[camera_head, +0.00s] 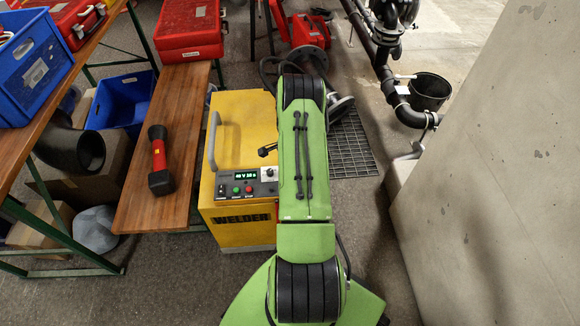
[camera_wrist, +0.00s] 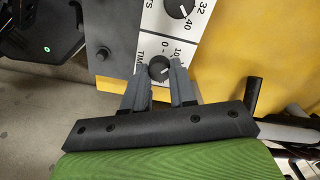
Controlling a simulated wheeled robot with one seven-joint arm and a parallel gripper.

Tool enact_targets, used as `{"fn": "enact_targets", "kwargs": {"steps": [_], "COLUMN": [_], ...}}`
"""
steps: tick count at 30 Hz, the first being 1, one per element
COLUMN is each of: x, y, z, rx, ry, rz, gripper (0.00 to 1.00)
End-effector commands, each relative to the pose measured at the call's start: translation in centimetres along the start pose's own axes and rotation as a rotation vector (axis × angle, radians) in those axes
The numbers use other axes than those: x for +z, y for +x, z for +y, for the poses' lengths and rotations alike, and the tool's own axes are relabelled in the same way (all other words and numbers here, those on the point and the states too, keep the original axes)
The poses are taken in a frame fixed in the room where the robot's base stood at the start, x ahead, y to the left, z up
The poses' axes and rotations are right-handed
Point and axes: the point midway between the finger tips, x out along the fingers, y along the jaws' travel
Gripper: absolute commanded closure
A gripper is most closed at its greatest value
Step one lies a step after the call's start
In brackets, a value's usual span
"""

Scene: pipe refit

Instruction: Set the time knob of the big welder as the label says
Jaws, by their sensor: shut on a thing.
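The big welder (camera_head: 240,115) is a yellow box with "WELDER" on its side and a control panel (camera_head: 236,190) with a lit green display, too small to read surely. In the wrist view the time knob (camera_wrist: 159,68) is a small black dial with a white mark, beside a scale showing 0 and 10 and a partly hidden "TIM" lettering. My gripper (camera_wrist: 159,75) is shut on it, one grey finger on each side. A larger black knob (camera_wrist: 181,5) with 32 and 40 on its scale sits above. My arm hides the gripper in the head view.
A wooden bench (camera_head: 165,130) with a red-and-black tool (camera_head: 159,160) stands left of the welder. Blue crates (camera_head: 125,100) and red cases (camera_head: 190,30) lie beyond. A concrete wall (camera_head: 500,150) and black pipes (camera_head: 408,112) with a small white label (camera_head: 402,90) bound the right.

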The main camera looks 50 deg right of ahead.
Motion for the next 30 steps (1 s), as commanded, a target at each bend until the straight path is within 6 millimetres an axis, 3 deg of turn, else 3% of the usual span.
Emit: {"fn": "enact_targets", "kwargs": {"steps": [9,10,14,23,26,30], "x": [-0.1,-0.1,0.0,0.0,-0.1,-0.1], "y": [0.0,0.0,0.0,-0.2,-1.7,-5.6], "z": [0.0,0.0,0.0,0.0,-0.1,-0.1], "rx": [0.0,0.0,0.0,-0.001,-0.002,-0.003], "ry": [0.001,0.001,0.001,0.001,0.001,0.001], "rz": [0.001,0.001,0.001,0.001,0.001,0.002], "gripper": [1.0,0.7,0.5,0.48,0.48,0.48]}}
